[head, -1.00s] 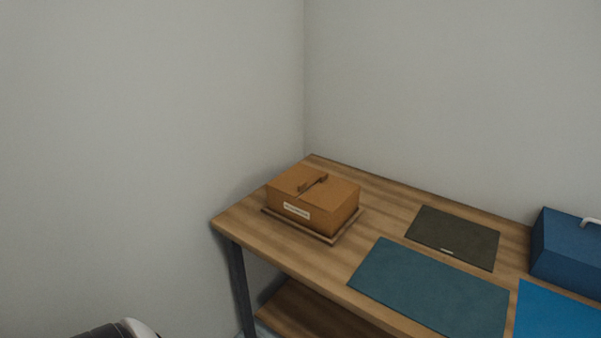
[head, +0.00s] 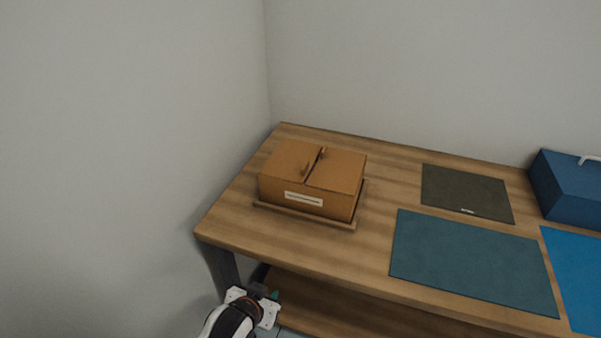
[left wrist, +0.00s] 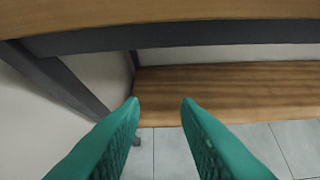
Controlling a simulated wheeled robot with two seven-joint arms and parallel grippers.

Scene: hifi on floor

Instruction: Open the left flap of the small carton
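The small carton (head: 312,181) is a brown box on a thin wooden tray (head: 302,215) at the left end of the table. Its top has a left flap (head: 292,159) and a right flap (head: 338,171), both lying closed, with a dark seam and small tabs between them. A white label is on its front. My left gripper (head: 268,293) is below and in front of the table edge, apart from the carton. In the left wrist view its two green fingers (left wrist: 160,102) are spread with nothing between them. My right gripper is not in view.
The wooden table (head: 375,180) has a lower shelf (left wrist: 230,88) and a dark leg at the left corner. A dark mat (head: 466,192), a teal mat (head: 472,262), a blue mat (head: 585,270) and a blue box (head: 570,188) lie to the right. Walls stand left and behind.

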